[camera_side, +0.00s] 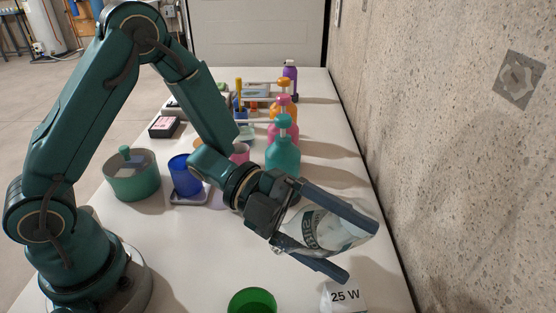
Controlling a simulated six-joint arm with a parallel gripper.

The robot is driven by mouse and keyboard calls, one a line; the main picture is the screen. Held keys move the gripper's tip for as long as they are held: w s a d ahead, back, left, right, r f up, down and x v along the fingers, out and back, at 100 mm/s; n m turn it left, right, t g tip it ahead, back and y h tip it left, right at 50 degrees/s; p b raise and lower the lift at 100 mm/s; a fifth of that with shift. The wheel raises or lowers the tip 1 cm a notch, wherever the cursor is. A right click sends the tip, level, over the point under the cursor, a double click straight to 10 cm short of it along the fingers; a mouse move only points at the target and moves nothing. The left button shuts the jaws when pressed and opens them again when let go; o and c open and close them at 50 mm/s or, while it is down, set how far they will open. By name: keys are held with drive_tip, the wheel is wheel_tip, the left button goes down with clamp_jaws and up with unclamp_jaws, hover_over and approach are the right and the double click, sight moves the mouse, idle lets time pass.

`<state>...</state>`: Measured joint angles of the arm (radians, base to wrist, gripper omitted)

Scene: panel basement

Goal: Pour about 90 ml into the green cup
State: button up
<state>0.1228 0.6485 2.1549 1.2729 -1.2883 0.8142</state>
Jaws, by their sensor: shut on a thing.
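The green cup (252,301) stands on the table at the bottom of the picture, partly cut off by the frame edge. My gripper (360,246) is shut on a clear container (335,230) with dark lettering, which lies tilted between the two long fingers. The container is up and to the right of the green cup and looks to be above the table. Whether liquid is in it is hard to tell. No stream into the cup shows.
A white box marked "25 W" (344,295) stands right of the cup. Behind are a teal pump bottle (283,158), a blue cup (186,176), a green lidded pot (132,178) and more bottles. A concrete wall (460,160) bounds the right side.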

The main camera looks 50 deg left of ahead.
sight(337, 237)
drive_tip(key=shift+s+f+n+y, duration=0.25)
drive_tip(key=shift+n+y, duration=0.05)
drive_tip(key=shift+n, duration=0.4)
drive_tip(key=shift+s+r+n+g, duration=0.4)
drive_tip(key=shift+n+g, duration=0.1)
drive_tip(key=shift+n, duration=0.1)
drive_tip(key=shift+s+r+n+g+y, duration=0.2)
drive_tip(key=shift+r+n, duration=0.15)
drive_tip(key=shift+r, duration=0.6)
drive_tip(key=shift+s+r+n+g+y, duration=0.1)
drive_tip(key=shift+r+n+g+y, duration=0.2)
drive_tip(key=shift+r, duration=0.6)
drive_tip(key=shift+w+n+g, duration=0.25)
drive_tip(key=shift+n+g, duration=0.55)
drive_tip(key=shift+n, duration=0.45)
drive_tip(key=shift+w+d+f+n+g+y, duration=0.1)
drive_tip(key=shift+f+n+g+y, duration=0.2)
drive_tip(key=shift+n+g, duration=0.7)
